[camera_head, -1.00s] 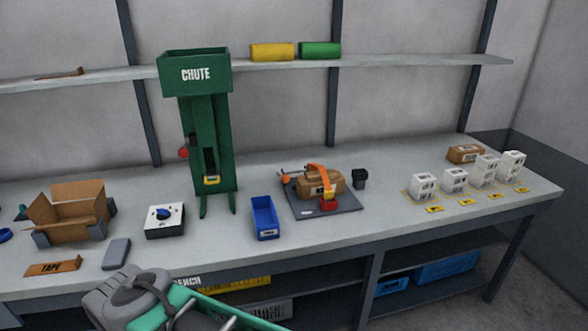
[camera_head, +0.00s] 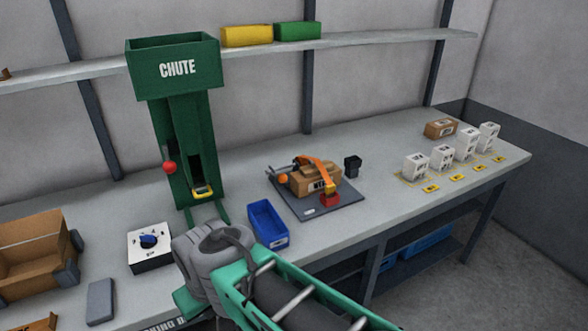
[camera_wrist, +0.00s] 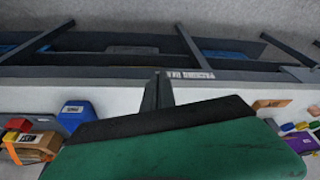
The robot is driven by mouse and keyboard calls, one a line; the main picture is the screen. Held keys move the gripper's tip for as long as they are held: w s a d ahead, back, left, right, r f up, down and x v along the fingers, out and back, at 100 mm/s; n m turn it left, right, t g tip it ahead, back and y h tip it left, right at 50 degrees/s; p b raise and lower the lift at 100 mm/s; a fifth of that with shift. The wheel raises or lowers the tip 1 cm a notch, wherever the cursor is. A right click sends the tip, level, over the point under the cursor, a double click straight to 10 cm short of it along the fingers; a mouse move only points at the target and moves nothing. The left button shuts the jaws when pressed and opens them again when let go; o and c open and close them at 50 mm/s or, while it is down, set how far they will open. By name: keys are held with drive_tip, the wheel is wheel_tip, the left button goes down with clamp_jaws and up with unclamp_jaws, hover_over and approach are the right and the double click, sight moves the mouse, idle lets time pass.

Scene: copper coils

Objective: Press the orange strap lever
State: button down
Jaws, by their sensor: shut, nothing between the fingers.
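The orange strap (camera_head: 318,168) arches over a brown box (camera_head: 312,186) on a dark plate (camera_head: 345,197) on the bench. A thin lever-like arm with an orange knob (camera_head: 283,178) sticks out at the left of the box. A red block (camera_head: 329,197) sits at the strap's front end. In the wrist view, the box (camera_wrist: 38,147) with its strap is at the lower left. My gripper (camera_wrist: 157,90) shows there as dark fingers, shut and empty, apart from the strap. In the head view my arm is at the front; the fingertips cannot be made out.
A blue bin (camera_head: 268,224) stands left of the plate, and a small black holder (camera_head: 353,166) right of it. The green chute (camera_head: 186,120) and a white dial box (camera_head: 149,246) stand further left. White boxes (camera_head: 442,157) stand at the right.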

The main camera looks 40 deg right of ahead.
drive_tip(key=shift+s+a, duration=0.1)
drive_tip(key=w+d+r+n+t+y+p, duration=0.1)
drive_tip(key=w+d+t, duration=0.1)
drive_tip(key=w+d, duration=0.35)
drive_tip(key=w+d+r+n+t, duration=0.1)
drive_tip(key=w+d+t, duration=0.15)
drive_tip(key=w, duration=0.55)
drive_tip(key=w+d+r+t, duration=0.1)
drive_tip(key=w+d+t, duration=0.15)
drive_tip(key=d, duration=0.45)
drive_tip(key=w+d+r+t, duration=0.1)
drive_tip(key=w+d, duration=0.3)
drive_tip(key=d, duration=0.4)
drive_tip(key=s+d+r+t+h, duration=0.1)
drive_tip(key=d+t+h, duration=0.1)
drive_tip(key=d, duration=0.5)
drive_tip(key=s+d+r+m+t+h+p, duration=0.1)
drive_tip(key=s+d+r+t, duration=0.1)
drive_tip(key=d, duration=0.6)
drive_tip(key=shift+s+r+h, duration=0.15)
drive_tip(key=shift+r+h, duration=0.05)
drive_tip(key=shift+h, duration=0.2)
drive_tip(key=shift+d, duration=0.1)
